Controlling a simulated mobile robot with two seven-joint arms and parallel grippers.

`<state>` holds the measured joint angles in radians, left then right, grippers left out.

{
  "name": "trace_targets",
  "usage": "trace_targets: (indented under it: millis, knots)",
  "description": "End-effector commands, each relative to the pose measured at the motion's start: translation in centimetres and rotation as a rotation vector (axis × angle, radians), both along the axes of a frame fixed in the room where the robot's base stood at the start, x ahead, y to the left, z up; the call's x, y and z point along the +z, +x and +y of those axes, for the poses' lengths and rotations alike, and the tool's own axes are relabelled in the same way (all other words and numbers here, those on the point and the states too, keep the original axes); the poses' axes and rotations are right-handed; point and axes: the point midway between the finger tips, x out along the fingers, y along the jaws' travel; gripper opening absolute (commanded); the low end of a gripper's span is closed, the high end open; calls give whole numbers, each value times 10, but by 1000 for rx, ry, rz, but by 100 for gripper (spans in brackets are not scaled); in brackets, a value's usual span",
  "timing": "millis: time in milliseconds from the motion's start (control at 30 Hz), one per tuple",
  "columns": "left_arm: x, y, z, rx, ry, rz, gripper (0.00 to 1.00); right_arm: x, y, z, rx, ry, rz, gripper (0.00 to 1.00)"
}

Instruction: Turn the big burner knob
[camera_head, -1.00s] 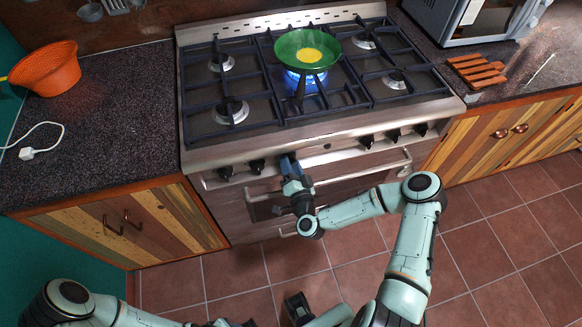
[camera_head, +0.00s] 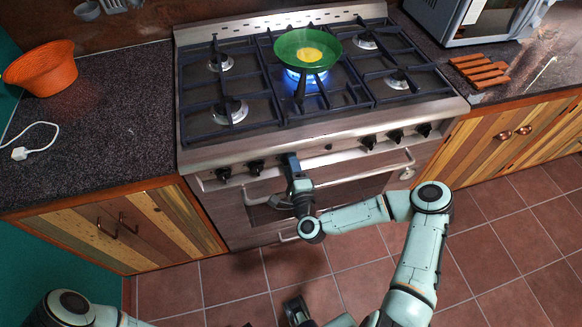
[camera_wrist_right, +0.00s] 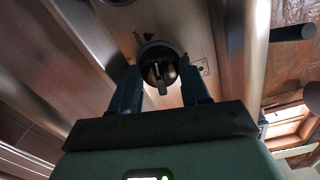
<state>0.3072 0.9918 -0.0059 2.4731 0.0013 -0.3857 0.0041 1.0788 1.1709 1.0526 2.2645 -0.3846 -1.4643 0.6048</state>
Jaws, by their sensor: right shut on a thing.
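The big burner knob (camera_wrist_right: 158,66) is a dark round knob with a raised bar across its face, on the steel front panel in the right wrist view. My right gripper (camera_wrist_right: 163,88) has one finger on each side of it and is shut on it. In the head view the right gripper (camera_head: 291,160) reaches the middle of the stove front and hides this knob.
The stove (camera_head: 200,153) has a green pan (camera_head: 290,42) with yellow food on the middle burner, over a blue flame (camera_head: 306,74). Smaller knobs (camera_head: 396,136) flank the middle. An oven handle (camera_head: 345,178) runs just below. Open tiled floor (camera_head: 500,240) lies in front.

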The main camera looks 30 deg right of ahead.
Motion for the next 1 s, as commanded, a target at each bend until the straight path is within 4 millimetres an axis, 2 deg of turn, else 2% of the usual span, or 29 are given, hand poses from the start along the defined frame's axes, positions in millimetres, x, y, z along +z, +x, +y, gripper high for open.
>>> trace_targets:
  millis: [1000]
  knots:
    - [-18,-2,0,2,1,-2,43,0,0,-1,-2,941,-228,16]
